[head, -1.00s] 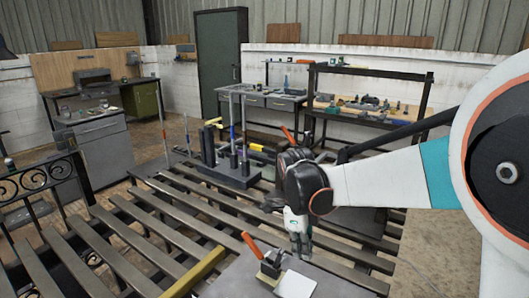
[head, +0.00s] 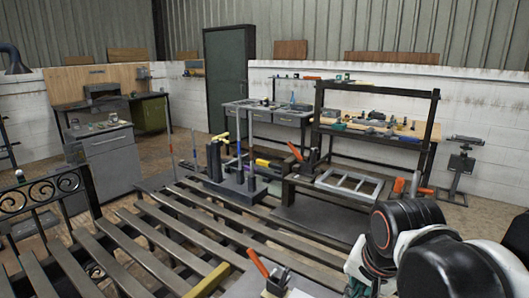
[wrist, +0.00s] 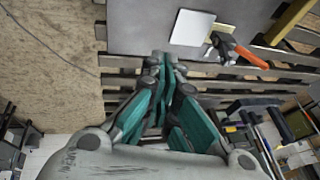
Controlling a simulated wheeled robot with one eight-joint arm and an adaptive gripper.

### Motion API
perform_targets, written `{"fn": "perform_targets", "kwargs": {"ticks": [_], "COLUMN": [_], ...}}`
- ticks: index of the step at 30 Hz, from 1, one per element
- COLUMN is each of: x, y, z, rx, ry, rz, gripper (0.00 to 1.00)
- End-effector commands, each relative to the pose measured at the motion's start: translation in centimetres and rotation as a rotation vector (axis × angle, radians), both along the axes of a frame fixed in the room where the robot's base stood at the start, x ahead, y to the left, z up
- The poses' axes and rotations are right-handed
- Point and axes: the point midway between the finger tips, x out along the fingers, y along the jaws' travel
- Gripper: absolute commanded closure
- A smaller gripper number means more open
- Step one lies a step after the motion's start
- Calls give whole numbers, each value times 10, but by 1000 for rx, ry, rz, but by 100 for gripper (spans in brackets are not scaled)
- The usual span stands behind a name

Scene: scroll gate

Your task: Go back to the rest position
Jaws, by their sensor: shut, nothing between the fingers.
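My gripper (wrist: 163,62) shows in the wrist view with its teal and grey fingers together and nothing between them. In the head view my arm is folded in at the bottom right, and the fingertips cannot be made out there. In the wrist view a grey plate (wrist: 135,38) with a white square pad (wrist: 192,28) lies beyond the fingertips. An orange-handled clamp (wrist: 246,54) is beside the pad. The clamp's handle also shows at the bottom of the head view (head: 257,263). My gripper appears apart from all of these.
A slatted metal gate frame (head: 165,235) fills the lower left, with a scroll panel (head: 45,190) at its left end. A light metal frame (head: 348,185) lies on a bench. Open floor lies at the right (head: 480,215).

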Motion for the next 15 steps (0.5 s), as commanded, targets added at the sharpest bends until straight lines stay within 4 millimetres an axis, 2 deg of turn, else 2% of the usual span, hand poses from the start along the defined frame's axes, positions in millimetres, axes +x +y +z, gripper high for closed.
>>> {"fn": "perform_targets", "kwargs": {"ticks": [6,15], "x": [-32,-55], "y": [-10,-17], "z": [-3,-10], "rx": [-125,-282], "ry": [-102,-196], "rz": [270,519], "gripper": [100,100]}}
